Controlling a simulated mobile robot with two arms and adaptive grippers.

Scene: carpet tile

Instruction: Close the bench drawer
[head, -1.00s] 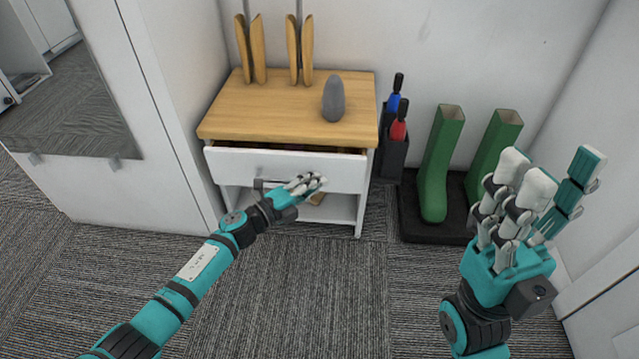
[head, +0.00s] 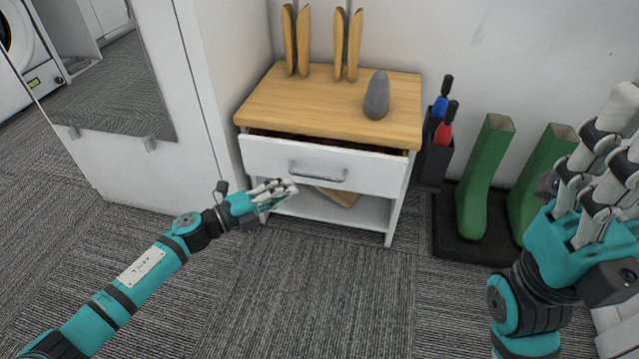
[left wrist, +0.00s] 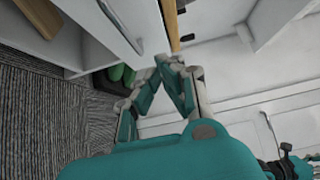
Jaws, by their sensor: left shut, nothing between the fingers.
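The bench (head: 330,100) has a wooden top and a white body. Its white drawer (head: 375,173) stands partly open, with a dark gap between the top edge of its front and the wooden top. A grey bar handle (head: 318,175) is on the drawer front. My left gripper (head: 290,188) is shut and empty, in front of the bench, left of and below the handle. The left wrist view shows its fingertips (left wrist: 172,60) closed together near the white drawer front (left wrist: 118,28). My right gripper (head: 610,150) is raised at the right, fingers spread, partly cut off.
Wooden boot shapers (head: 297,40) and a grey rounded object (head: 377,95) stand on the bench. A dark holder (head: 433,160) with blue and red handles and green boots (head: 483,175) on a black tray (head: 455,235) are to the right. Carpet in front is clear.

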